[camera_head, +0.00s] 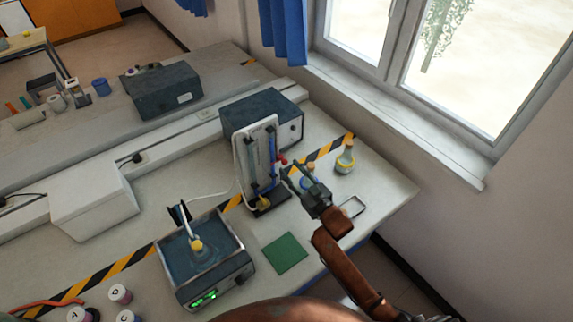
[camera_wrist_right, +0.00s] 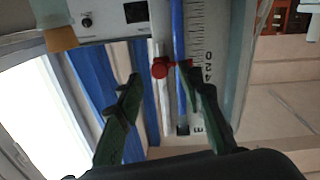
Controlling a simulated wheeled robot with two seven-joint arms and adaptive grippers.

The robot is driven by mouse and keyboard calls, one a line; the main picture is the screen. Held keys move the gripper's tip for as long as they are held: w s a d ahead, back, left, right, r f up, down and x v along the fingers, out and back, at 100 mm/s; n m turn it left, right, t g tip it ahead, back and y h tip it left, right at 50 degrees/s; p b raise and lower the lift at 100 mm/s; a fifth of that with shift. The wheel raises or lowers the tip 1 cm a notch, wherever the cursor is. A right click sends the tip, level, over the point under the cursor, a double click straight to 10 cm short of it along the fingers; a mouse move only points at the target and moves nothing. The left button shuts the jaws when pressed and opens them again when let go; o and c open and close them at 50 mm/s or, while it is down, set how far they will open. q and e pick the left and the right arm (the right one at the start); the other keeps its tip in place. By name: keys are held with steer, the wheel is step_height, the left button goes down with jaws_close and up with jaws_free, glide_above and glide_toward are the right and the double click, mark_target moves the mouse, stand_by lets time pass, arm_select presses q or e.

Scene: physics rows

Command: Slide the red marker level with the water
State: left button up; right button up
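The red marker (camera_head: 282,159) sits on the right-hand tube of a white upright stand (camera_head: 242,150). In the right wrist view the marker (camera_wrist_right: 160,69) is a red knob with a red clip reaching to the tube and scale. Blue water (camera_wrist_right: 178,40) shows in the tube beside the scale (camera_wrist_right: 206,45); its exact level against the marker is hard to tell. My right gripper (camera_head: 287,172) is at the marker in the head view. In the wrist view its open fingers (camera_wrist_right: 161,80) lie either side of the knob; contact is unclear. My left gripper is not in view.
A dark box (camera_head: 262,115) stands behind the stand. A stirrer-like device with a water basin (camera_head: 205,262) is at front left. A green mat (camera_head: 285,253) lies in front, with bare bench around it.

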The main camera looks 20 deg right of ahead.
mark_target(286, 164)
steer(key=shift+x, duration=0.8)
steer(key=shift+w, duration=0.4)
steer(key=shift+w+a, duration=0.15)
steer(key=shift+w, duration=0.15)
steer(key=c, duration=0.7)
jaws_close()
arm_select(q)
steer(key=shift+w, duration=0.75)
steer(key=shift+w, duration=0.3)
